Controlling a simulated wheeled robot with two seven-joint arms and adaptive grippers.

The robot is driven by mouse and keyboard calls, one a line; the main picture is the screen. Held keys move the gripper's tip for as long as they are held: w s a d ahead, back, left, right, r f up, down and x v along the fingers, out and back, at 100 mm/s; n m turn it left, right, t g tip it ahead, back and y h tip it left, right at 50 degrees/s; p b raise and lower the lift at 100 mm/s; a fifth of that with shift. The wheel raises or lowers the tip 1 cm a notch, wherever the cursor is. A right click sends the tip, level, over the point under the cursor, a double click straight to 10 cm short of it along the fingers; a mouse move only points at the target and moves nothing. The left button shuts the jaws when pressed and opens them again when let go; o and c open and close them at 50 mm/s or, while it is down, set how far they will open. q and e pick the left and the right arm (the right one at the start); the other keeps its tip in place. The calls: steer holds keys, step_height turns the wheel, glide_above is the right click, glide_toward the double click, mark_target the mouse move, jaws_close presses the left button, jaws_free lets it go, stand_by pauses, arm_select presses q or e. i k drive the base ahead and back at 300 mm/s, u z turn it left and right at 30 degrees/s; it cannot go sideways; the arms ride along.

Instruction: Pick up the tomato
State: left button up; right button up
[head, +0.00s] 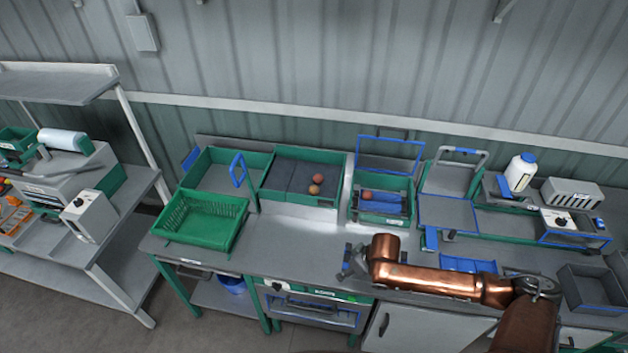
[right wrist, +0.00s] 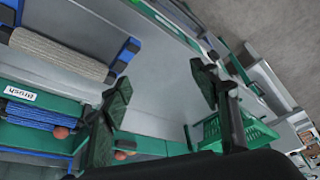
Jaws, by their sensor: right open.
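Two tomatoes, one redder (head: 318,179) and one more orange (head: 314,190), lie close together in a grey-lined green tray on the bench in the head view. Another tomato (head: 367,195) sits in the brush unit to the right; it also shows at lower left in the right wrist view (right wrist: 61,132). One tomato of the tray shows low in that view (right wrist: 120,155), partly hidden by a finger. My right gripper (head: 349,262) is near the bench's front, apart from all the tomatoes. Its fingers (right wrist: 160,78) are spread with nothing between them. My left gripper is out of view.
The brush unit (head: 383,217) stands right of the tray (head: 297,198). A green basket (head: 204,222) sits at the bench's left. A white bottle (head: 519,173) and blue-framed stands fill the right side. The bare bench top (head: 290,238) before the tray is clear.

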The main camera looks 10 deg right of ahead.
mark_target(314, 190)
steer(key=i, duration=1.45)
steer(key=u, duration=0.05)
